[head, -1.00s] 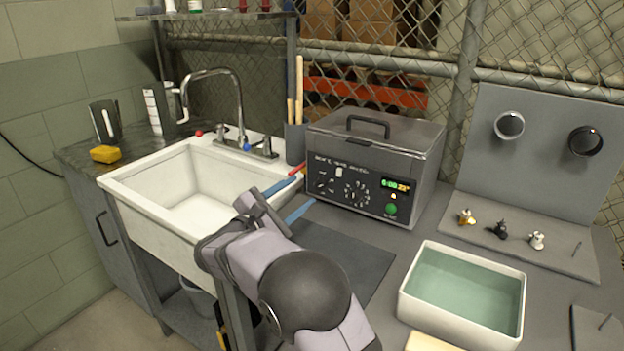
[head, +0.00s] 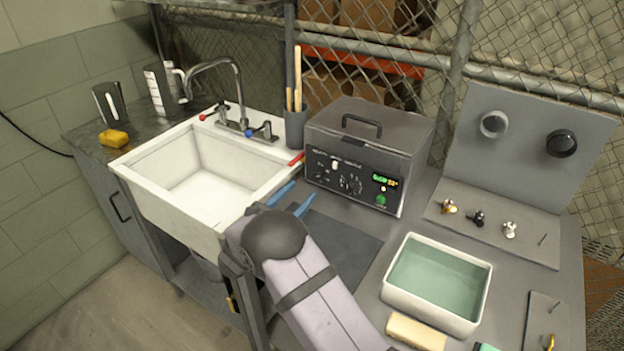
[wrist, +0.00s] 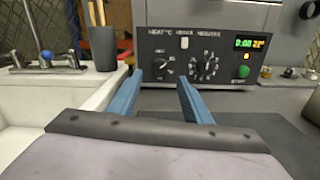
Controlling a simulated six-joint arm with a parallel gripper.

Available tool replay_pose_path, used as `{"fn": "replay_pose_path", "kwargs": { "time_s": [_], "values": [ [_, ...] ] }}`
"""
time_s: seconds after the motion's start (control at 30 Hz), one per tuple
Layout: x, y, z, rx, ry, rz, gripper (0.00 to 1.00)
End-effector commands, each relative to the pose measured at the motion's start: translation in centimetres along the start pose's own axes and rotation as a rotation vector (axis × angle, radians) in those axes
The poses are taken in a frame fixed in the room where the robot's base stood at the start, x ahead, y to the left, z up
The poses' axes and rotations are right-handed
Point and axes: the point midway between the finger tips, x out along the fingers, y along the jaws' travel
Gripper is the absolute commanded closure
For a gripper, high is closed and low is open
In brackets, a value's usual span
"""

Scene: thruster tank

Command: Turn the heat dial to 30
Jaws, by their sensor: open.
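The grey ultrasonic-type tank unit (head: 362,150) stands on the counter with its control panel facing me. In the wrist view the heat dial (wrist: 164,66) is the left knob, under lettering that reads HEAT °C. A second knob (wrist: 207,66) with a ring of marks sits to its right. The setting of the heat dial is too small to read for certain. My gripper (wrist: 155,95), with blue fingers, is open and empty, in front of and below the panel, apart from the dial. Its fingers also show in the head view (head: 290,198).
A white sink (head: 205,180) with a faucet lies left of the unit. A cup with wooden sticks (head: 295,125) stands beside the unit's left side. A white basin of green liquid (head: 437,283) and a yellow block (head: 415,332) are at the right front. A dark mat (head: 340,250) is clear.

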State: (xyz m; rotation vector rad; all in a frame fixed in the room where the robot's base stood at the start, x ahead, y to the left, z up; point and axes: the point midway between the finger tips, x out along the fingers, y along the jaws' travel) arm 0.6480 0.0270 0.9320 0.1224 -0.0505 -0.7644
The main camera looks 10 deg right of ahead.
Motion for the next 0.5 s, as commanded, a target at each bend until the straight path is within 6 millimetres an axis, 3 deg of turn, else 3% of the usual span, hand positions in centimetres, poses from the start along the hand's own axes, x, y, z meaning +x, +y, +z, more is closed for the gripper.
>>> {"fn": "replay_pose_path", "kwargs": {
  "time_s": [0.5],
  "values": [
    [5.6,-0.1,0.2,0.001,0.0,-0.002,0.55]
  ]
}}
